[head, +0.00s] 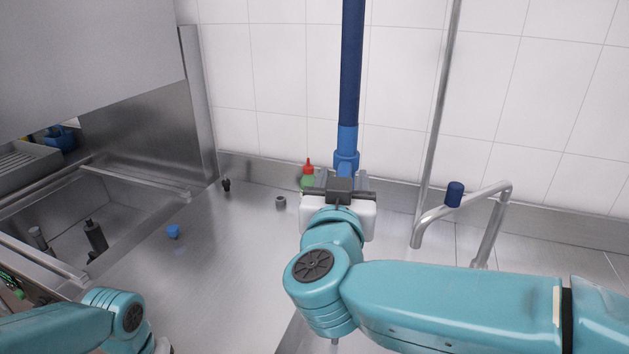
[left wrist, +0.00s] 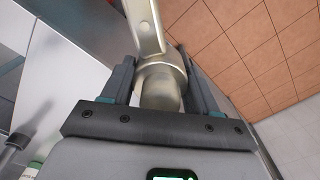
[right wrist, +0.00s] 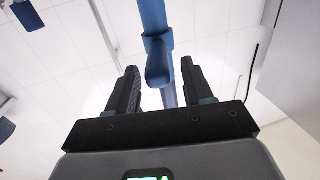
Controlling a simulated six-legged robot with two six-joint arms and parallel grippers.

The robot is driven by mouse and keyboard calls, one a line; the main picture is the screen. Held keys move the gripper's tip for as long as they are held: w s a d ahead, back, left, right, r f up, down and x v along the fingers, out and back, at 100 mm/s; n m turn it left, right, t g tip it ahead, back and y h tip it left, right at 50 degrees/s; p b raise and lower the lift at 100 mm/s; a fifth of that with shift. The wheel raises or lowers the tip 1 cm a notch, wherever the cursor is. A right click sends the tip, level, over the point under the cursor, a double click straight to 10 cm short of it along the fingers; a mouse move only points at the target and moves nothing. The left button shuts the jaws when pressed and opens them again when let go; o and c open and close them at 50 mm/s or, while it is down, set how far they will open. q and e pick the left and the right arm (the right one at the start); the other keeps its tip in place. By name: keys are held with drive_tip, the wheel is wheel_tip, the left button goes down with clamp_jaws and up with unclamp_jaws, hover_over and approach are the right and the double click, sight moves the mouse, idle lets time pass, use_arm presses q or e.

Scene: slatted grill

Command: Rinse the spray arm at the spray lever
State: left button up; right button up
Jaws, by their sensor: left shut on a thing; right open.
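The blue spray post (head: 348,90) hangs down in front of the tiled wall in the head view. Its blue lever (right wrist: 158,68) shows in the right wrist view, between and just past the fingertips. My right gripper (head: 341,177) is open around the lever's end, and I see gaps on both sides; it also shows in the right wrist view (right wrist: 160,70). My left gripper (left wrist: 158,75) is shut on the round hub of the pale metal spray arm (left wrist: 145,25), seen in the left wrist view. The left fingers and the spray arm are out of the head view.
A green bottle with a red cap (head: 308,176) stands behind the right gripper. A grey ring (head: 280,202), a small black piece (head: 226,184) and a blue piece (head: 173,232) lie on the steel counter (head: 220,270). A sink basin (head: 70,205) is left; a bent pipe (head: 470,205) is right.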

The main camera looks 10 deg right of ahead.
drive_tip(key=v, duration=0.7)
drive_tip(key=shift+s+b, duration=0.4)
drive_tip(key=shift+a, duration=0.15)
